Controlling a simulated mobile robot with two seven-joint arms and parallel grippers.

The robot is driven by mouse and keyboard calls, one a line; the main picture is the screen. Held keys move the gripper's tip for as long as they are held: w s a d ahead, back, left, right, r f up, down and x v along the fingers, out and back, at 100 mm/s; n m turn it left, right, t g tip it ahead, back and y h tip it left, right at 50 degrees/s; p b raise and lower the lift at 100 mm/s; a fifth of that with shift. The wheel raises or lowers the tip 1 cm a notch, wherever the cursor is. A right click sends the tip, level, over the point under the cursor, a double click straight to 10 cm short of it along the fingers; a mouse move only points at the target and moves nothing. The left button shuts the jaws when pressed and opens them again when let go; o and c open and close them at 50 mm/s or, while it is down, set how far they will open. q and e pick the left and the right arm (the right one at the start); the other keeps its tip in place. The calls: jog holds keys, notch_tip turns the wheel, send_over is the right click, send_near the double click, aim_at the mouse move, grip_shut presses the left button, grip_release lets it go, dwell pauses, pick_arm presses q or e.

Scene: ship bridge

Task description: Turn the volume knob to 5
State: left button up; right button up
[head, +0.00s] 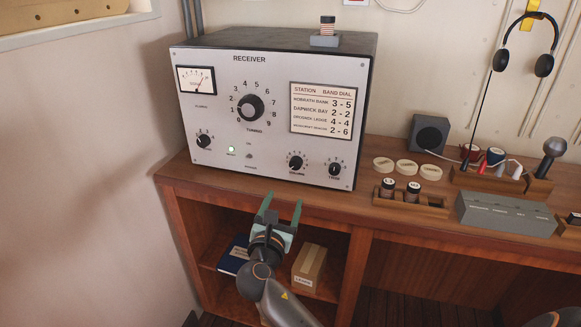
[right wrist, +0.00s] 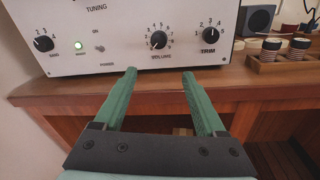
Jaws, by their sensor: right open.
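The volume knob (head: 296,162) is a small black knob low on the front of the grey receiver (head: 225,125), with a ring of numbers around it. It also shows in the right wrist view (right wrist: 158,40), where its light mark seems to point to the lower left; the exact number is too small to tell. My right gripper (head: 282,200) is open and empty, in front of and below the knob, not touching it. In the right wrist view its two green fingers (right wrist: 160,74) point toward the panel, with the knob beyond the gap. My left gripper is not in view.
The trim knob (head: 335,169) sits close to the right of the volume knob. The power switch (head: 249,156) and a lit green lamp (head: 231,149) are to the left. The wooden desk edge (head: 230,198) runs below the receiver. A box (head: 309,268) lies on the shelf beneath.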

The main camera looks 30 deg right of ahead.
aim_at(295, 166)
jog(key=shift+n, duration=0.3)
jog(key=x, duration=0.4)
jog(key=r+x, duration=0.1)
jog(key=x, duration=0.7)
jog(key=shift+w+d+r, duration=0.3)
jog(key=shift+w+r, duration=0.05)
jog(key=shift+r, duration=0.05)
grip_shut()
